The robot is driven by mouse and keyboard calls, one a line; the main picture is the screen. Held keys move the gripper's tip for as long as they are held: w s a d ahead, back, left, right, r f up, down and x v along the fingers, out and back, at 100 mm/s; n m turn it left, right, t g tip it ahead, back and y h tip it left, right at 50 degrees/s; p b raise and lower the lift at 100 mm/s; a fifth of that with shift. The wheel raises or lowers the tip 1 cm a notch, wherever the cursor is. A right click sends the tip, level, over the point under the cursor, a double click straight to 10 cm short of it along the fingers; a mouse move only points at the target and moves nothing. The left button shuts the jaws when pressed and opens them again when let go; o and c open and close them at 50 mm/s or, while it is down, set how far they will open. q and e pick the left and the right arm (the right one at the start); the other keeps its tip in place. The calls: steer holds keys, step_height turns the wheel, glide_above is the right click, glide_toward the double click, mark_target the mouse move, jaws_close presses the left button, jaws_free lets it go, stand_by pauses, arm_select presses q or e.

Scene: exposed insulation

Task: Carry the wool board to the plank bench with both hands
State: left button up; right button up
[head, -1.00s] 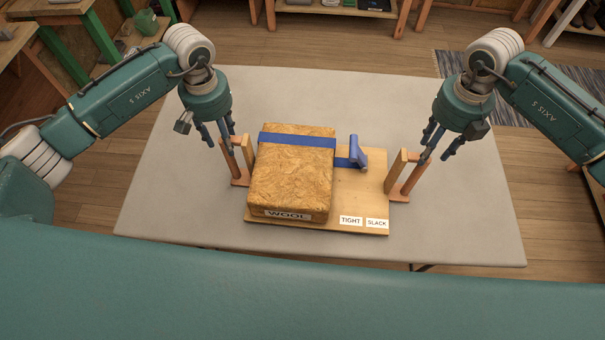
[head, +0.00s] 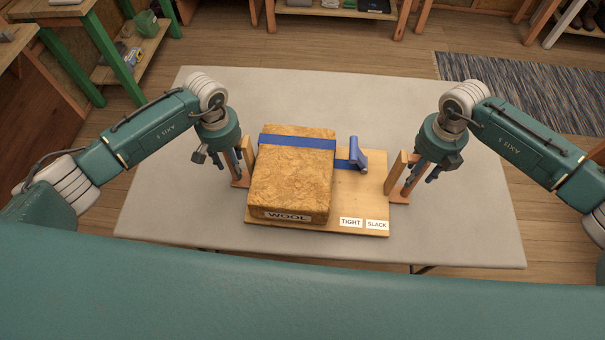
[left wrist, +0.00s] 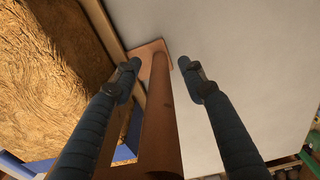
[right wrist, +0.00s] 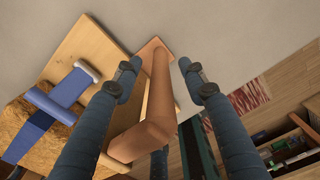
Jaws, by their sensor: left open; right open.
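The wool board (head: 358,205) lies flat on the grey table, bearing a block of brown wool (head: 292,180) under a blue strap (head: 290,141). "TIGHT" and "SLACK" labels sit at its front right. A wooden handle stands at each side, the left handle (head: 236,168) and the right handle (head: 401,180). My left gripper (head: 228,162) is open around the left handle; in the left wrist view the handle (left wrist: 158,115) runs between the fingers. My right gripper (head: 423,172) is open at the right handle; in the right wrist view the handle (right wrist: 156,100) lies between its fingers.
The grey table (head: 320,95) has free room around the board. Beyond it are a striped rug (head: 520,90) on the wooden floor, a green-framed shelf (head: 120,60) at the back left and other wooden furniture along the back. The plank bench cannot be told for certain.

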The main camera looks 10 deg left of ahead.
arm_select(q)
steer(key=shift+f, duration=0.1)
arm_select(e)
steer(key=shift+f, duration=0.15)
arm_select(q)
steer(key=shift+c, duration=0.5)
arm_select(e)
steer(key=shift+c, duration=0.5)
arm_select(q)
jaws_close()
arm_select(e)
jaws_close()
arm_select(q)
steer(key=shift+w+r+p, duration=0.3)
steer(key=shift+r+p, duration=0.15)
steer(key=shift+s+r+p, duration=0.1)
steer(key=shift+r+p, duration=0.55)
steer(key=shift+r, duration=0.05)
arm_select(e)
step_height(320, 180, up, 2)
steer(key=shift+w+r, duration=0.15)
